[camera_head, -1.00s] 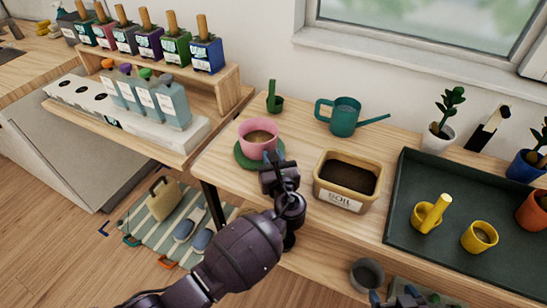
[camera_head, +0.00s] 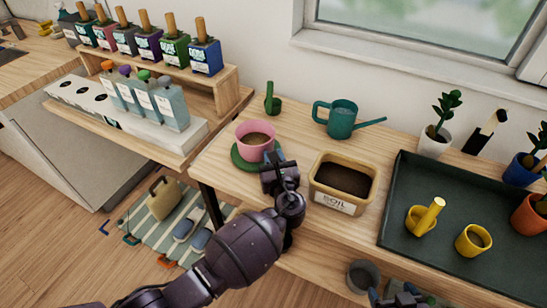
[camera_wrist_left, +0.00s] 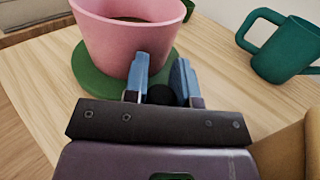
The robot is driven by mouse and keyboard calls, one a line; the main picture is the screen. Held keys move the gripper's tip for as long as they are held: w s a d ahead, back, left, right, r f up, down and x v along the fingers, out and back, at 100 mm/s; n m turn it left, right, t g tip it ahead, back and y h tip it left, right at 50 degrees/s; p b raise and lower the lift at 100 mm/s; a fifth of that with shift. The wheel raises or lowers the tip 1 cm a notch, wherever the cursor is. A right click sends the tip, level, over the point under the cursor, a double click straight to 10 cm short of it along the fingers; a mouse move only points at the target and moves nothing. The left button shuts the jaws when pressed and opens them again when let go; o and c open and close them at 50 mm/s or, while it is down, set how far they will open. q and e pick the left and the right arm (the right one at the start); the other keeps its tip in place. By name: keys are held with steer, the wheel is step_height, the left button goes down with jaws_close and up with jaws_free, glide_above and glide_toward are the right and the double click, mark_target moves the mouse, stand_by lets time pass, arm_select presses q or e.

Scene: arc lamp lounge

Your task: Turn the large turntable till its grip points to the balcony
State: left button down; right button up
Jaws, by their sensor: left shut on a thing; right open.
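The large turntable is a green disc (camera_head: 238,156) on the wooden table, with a pink pot (camera_head: 255,131) of soil standing on it. Both show in the left wrist view, the disc (camera_wrist_left: 90,70) below the pot (camera_wrist_left: 125,42). My left gripper (camera_head: 277,160) is at the disc's near right edge. In the left wrist view its blue fingertips (camera_wrist_left: 161,75) are on either side of a small dark round piece (camera_wrist_left: 161,94), seemingly the turntable's grip, and shut on it. My right gripper (camera_head: 398,299) is only partly in view at the bottom edge, open.
A soil box (camera_head: 342,182) stands just right of my left gripper. A dark tray (camera_head: 400,170) with yellow pots fills the right. A shelf with bottles (camera_head: 171,108) is at left.

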arm_select(q)
steer(key=c, duration=0.9)
jaws_free()
steer(key=shift+d, duration=0.1)
steer(key=shift+s, duration=0.15)
steer(key=p+v, duration=0.1)
steer(key=v, duration=0.9)
steer(key=shift+s, duration=0.25)
